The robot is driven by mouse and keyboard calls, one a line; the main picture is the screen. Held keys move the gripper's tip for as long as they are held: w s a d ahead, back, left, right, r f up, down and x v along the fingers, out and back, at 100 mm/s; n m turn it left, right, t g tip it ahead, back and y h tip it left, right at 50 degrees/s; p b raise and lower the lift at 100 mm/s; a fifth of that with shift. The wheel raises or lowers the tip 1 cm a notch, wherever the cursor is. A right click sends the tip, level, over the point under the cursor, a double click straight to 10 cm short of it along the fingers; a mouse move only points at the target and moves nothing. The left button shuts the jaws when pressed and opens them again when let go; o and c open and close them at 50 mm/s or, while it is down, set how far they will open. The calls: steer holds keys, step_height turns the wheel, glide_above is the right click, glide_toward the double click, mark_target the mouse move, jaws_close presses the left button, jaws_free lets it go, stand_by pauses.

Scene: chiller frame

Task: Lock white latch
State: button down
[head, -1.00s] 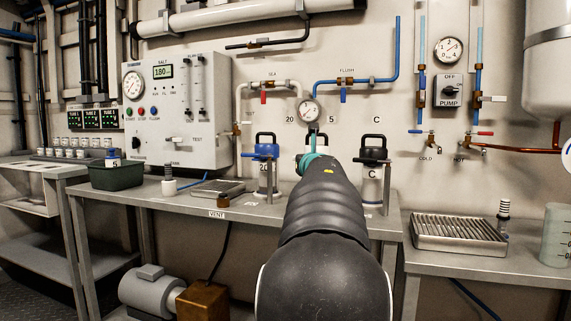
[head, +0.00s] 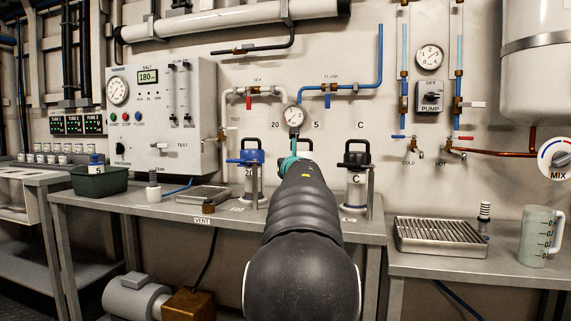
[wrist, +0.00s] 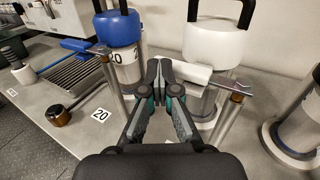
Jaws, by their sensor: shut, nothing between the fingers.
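In the wrist view a white-capped canister (wrist: 213,42) with a black handle stands in front of my gripper (wrist: 158,66). A metal post with a brown clamp (wrist: 238,90) stands at the canister's right. In the head view my arm hides the white canister, and only a teal part of my gripper shows.
A blue-capped canister (head: 253,158) with a blue lever stands left of my arm, and a black-capped canister (head: 357,156) stands right. All are on a metal bench (head: 120,200). A drip tray (head: 445,237) and a jug (head: 538,237) are on the right bench.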

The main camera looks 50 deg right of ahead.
steer(key=shift+w+r, duration=0.1)
steer(key=s+a+b, duration=0.2)
steer(key=s+a, duration=0.3)
steer(key=a, duration=0.8)
steer(key=shift+a, duration=0.1)
steer(key=s+a+f+m+g+y+p, duration=0.1)
steer(key=s+a+f+m+g+p, duration=0.1)
steer(key=a+f+m, duration=0.5)
steer(key=s+a+f+m+g+y+p, duration=0.1)
steer(key=a+f+m, duration=0.1)
steer(key=a+m, duration=0.9)
steer(key=s+a+f+m+g+y+p, duration=0.1)
steer(key=s+a+f+m+g+y, duration=0.1)
steer(key=s+a+f+m+y, duration=0.2)
steer(key=s+a+f+m+g+y+p, duration=0.2)
steer(key=s+a+f+m+y, duration=0.3)
steer(key=s+a+f, duration=0.6)
steer(key=a+f+m+g, duration=0.1)
steer(key=a+f, duration=0.3)
steer(key=a, duration=0.5)
steer(key=shift+f+y, duration=0.25)
steer(key=shift+y, duration=0.05)
